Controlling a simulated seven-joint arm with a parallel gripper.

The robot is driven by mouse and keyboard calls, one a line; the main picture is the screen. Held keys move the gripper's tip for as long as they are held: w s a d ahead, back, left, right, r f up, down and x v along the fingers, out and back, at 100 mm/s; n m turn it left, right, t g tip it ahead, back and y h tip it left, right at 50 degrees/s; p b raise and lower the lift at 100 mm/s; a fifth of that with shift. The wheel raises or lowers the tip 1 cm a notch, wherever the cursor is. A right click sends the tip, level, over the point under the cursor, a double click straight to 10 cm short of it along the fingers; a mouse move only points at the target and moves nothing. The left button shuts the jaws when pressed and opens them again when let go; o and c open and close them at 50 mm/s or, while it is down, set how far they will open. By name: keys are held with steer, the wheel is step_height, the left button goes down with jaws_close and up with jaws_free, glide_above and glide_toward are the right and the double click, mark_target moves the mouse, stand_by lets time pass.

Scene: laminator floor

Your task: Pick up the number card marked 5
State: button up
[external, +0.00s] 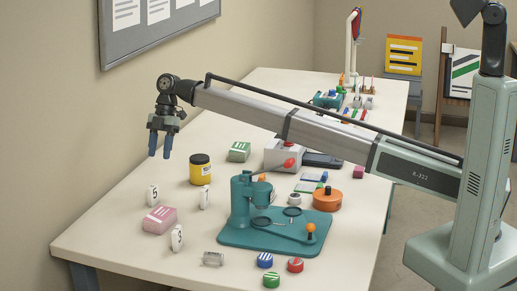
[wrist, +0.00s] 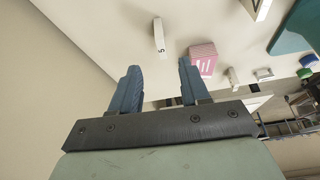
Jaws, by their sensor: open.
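The white number card marked 5 (external: 152,195) stands upright near the left edge of the table. In the wrist view a card with a small 5 (wrist: 158,34) shows beyond and between my fingertips. My gripper (external: 160,156) is open and empty. It points down, high above the table and clear of the card. Its two blue fingers (wrist: 159,68) show apart in the wrist view. A second white card (external: 177,238), which looks marked 3, stands in front of the pink block. A third white card (external: 204,197) stands to the right; its mark is hard to read.
A pink block (external: 159,220) lies close to the 5 card and shows in the wrist view (wrist: 203,57). A black-lidded yellow jar (external: 200,171) stands behind the cards. A teal machine (external: 265,236) stands to the right. The table left of the 5 card is bare.

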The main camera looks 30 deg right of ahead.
mark_target(154, 185)
steer(key=x, duration=0.8)
steer(key=shift+s+a+f, duration=0.25)
steer(key=shift+s, duration=0.05)
steer(key=shift+a+x, duration=0.2)
steer(key=shift+x, duration=2.35)
steer(key=shift+s, duration=0.1)
jaws_close()
